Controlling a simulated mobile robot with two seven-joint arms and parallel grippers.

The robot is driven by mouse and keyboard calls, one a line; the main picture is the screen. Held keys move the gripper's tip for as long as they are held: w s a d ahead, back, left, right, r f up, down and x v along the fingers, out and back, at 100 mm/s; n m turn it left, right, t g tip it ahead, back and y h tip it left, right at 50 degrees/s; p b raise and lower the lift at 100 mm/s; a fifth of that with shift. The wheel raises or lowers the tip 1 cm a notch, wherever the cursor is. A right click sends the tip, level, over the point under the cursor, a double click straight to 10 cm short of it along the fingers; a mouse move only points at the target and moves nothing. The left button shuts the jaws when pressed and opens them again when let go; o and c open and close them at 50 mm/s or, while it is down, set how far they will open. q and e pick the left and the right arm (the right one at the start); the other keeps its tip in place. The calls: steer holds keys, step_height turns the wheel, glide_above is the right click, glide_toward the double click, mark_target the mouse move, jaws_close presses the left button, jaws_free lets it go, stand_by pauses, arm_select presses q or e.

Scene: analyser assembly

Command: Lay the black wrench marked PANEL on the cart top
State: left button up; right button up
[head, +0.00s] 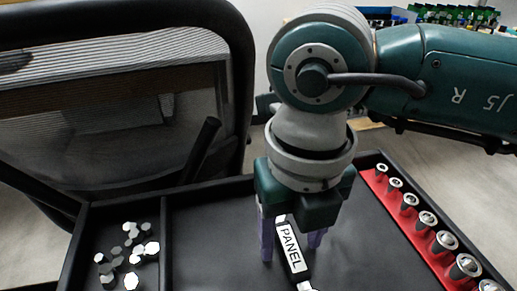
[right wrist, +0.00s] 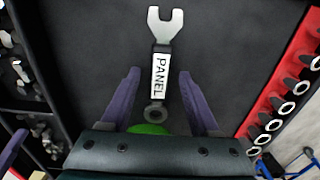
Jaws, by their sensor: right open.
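The black wrench marked PANEL (head: 291,250) has a white label on its handle and appears to lie in the middle section of the black cart top (head: 205,240). In the right wrist view the whole wrench (right wrist: 161,72) shows, with its silver open jaw at the top and its ring end near my gripper. My right gripper (head: 290,248) points down over the wrench and is open. Its purple fingers (right wrist: 159,76) stand on either side of the handle, with a gap on both sides. My left gripper is not seen in the head view.
A red strip (head: 415,230) with several sockets runs along the right side. A left compartment holds several silver hex pieces (head: 128,254), behind a divider (head: 165,240). A dark-framed mesh panel (head: 120,100) stands behind the cart at left. The middle section around the wrench is clear.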

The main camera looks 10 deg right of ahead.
mark_target(291, 246)
step_height(291, 246, up, 12)
steer(key=p, duration=0.1)
stand_by(0.6)
